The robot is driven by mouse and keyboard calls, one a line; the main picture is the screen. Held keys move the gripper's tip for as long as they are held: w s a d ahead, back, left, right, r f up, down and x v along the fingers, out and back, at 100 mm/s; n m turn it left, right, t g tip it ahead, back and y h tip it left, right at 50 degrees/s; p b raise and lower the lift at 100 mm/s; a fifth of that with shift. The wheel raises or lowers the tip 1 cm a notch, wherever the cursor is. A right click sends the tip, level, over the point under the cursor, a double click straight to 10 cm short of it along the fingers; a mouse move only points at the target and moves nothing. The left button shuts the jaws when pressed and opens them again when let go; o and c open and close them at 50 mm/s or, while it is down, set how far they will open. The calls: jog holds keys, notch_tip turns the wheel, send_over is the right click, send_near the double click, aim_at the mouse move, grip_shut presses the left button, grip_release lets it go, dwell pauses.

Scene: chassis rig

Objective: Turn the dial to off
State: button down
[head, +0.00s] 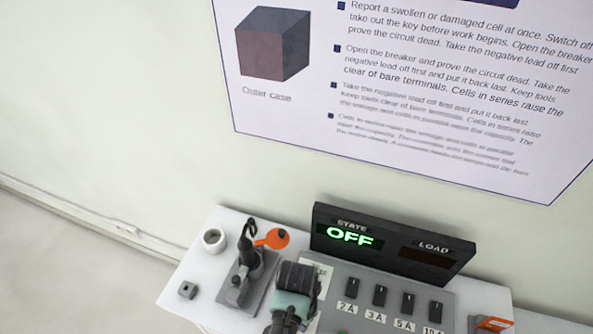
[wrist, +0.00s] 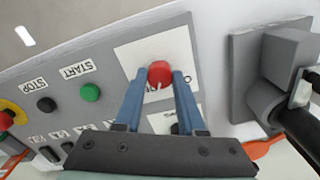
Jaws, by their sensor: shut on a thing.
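In the wrist view the dial (wrist: 160,72) is a red round knob with a small white mark at its lower edge. It sits on a white label plate (wrist: 128,58) whose lettering is mostly hidden. My gripper (wrist: 158,82) has its two blue fingers on either side of the knob, shut on it. In the head view my gripper's body (head: 290,300) covers the dial, and the fingertips do not show. The display (head: 355,236) reads "OFF" in green under STATE, and the LOAD window (head: 428,257) is dark.
A black lever (head: 246,250) on a grey base, an orange tag (head: 274,238) and a white cup (head: 214,240) stand left of the panel. Labelled switches (head: 379,294) line its right. In the wrist view are a green START button (wrist: 91,92) and a black STOP button (wrist: 46,104).

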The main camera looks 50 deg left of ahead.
jog(key=n+p, duration=0.2)
jog(key=n, duration=0.4)
jog(key=shift+w+r+n, duration=0.1)
jog(key=shift+r+n, duration=0.05)
jog(key=shift+n, duration=0.15)
jog(key=n+p, duration=0.2)
jog(key=n, duration=0.4)
jog(key=shift+n, duration=0.3)
jog(key=c, duration=0.5)
grip_release()
notch_tip(320, 180, up, 13)
jog(key=b, duration=0.1)
dwell(0.5)
